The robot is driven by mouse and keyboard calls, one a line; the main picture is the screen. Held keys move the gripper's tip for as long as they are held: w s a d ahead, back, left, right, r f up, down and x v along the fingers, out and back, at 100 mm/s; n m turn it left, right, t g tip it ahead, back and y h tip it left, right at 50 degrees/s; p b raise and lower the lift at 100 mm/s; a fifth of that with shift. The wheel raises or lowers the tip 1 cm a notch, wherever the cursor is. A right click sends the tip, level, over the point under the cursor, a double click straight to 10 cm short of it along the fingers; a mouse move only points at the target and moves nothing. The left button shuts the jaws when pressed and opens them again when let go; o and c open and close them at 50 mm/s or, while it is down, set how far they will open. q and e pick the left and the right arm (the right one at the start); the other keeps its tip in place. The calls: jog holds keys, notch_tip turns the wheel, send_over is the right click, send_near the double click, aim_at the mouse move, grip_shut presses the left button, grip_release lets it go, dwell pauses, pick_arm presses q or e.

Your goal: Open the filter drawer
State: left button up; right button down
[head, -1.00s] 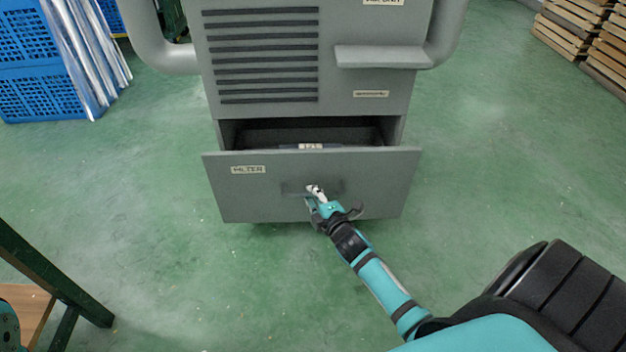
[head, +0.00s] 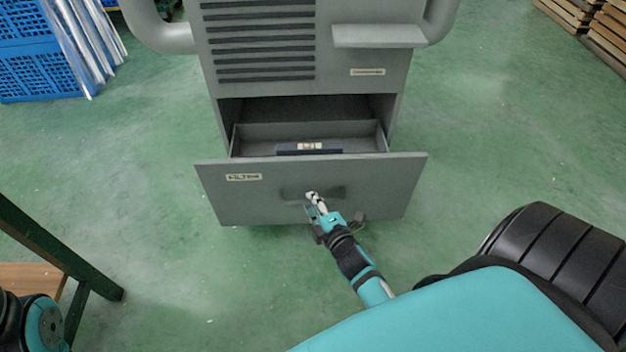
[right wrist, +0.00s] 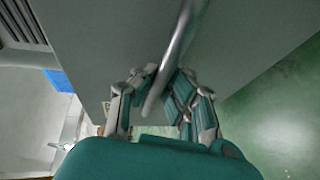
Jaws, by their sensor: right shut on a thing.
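The filter drawer (head: 380,190) is the grey bottom drawer of the grey cabinet (head: 365,95). Its front bears a small label (head: 244,177), and it stands pulled out, so its inside shows from above. My right gripper (head: 313,199) is at the middle of the drawer front, shut on the drawer's handle. In the right wrist view the handle (right wrist: 172,62) is a curved grey bar passing between the fingers (right wrist: 160,100). My left gripper is not in view.
Blue crates (head: 40,70) with shiny tubes stand at the upper left. Wooden pallets (head: 590,30) are at the upper right. A dark green frame with a wooden top (head: 30,278) is at the lower left. The green floor around the drawer is clear.

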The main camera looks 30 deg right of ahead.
jog(key=shift+r, duration=0.1)
jog(key=c, duration=1.3)
grip_release()
jog(key=shift+c, duration=0.2)
jog(key=shift+s, duration=0.35)
jog(key=v, duration=1.1)
jog(key=shift+s, duration=0.15)
jog(key=shift+r, duration=0.1)
